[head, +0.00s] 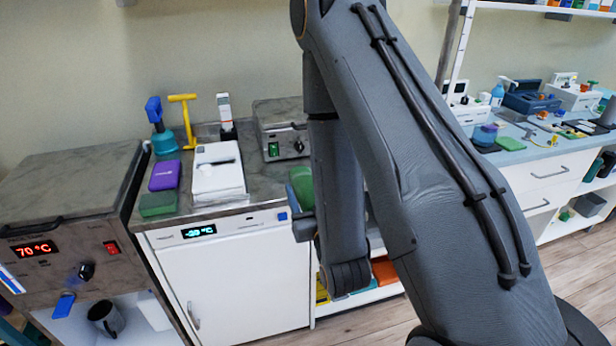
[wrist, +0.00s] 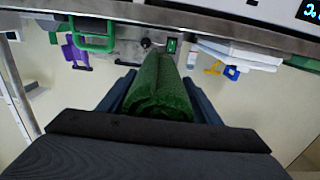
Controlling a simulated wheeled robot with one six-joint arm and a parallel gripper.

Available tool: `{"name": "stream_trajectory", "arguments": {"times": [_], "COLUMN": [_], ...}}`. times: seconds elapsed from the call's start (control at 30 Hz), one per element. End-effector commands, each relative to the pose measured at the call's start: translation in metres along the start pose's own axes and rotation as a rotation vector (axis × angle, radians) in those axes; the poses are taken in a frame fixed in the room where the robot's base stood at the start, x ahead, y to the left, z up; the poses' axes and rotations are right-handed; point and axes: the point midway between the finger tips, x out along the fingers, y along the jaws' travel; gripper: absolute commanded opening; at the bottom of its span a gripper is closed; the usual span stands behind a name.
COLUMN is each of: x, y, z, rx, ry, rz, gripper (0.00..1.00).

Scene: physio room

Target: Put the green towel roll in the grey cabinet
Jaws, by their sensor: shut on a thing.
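The green towel roll (wrist: 160,85) is held between the two fingers of my gripper (wrist: 158,92) in the wrist view. In the head view the roll (head: 301,182) shows partly beside my arm, above the counter's front edge, and my gripper (head: 304,222) is mostly hidden by the arm. A grey cabinet with a red 70 °C display (head: 65,225) stands at the left; its front looks shut. A smaller grey metal box (head: 280,130) with a green switch and a knob sits on the counter behind the roll. I cannot tell which one the task means.
The counter bears a white box (head: 218,180), a purple pack (head: 165,174), a green pack (head: 158,204) and upright blue and yellow tools. Below is a white freezer (head: 232,285) with a -20 °C display. A bench (head: 540,150) with many items stands at the right.

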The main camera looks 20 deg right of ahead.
Motion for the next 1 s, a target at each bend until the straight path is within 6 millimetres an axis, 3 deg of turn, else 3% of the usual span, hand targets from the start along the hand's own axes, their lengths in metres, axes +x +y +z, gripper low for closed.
{"name": "stream_trajectory", "arguments": {"times": [0.27, 0.7, 0.83, 1.0], "x": [0.042, 0.142, 0.163, 0.173], "y": [0.000, 0.000, 0.000, 0.000], "z": [-0.002, -0.003, -0.002, 0.001], "rx": [0.001, 0.000, 0.000, 0.000], "ry": [0.005, 0.004, 0.003, 0.000], "rz": [0.001, 0.000, 0.000, 0.000], "gripper": [0.30, 0.30, 0.30, 0.30]}}
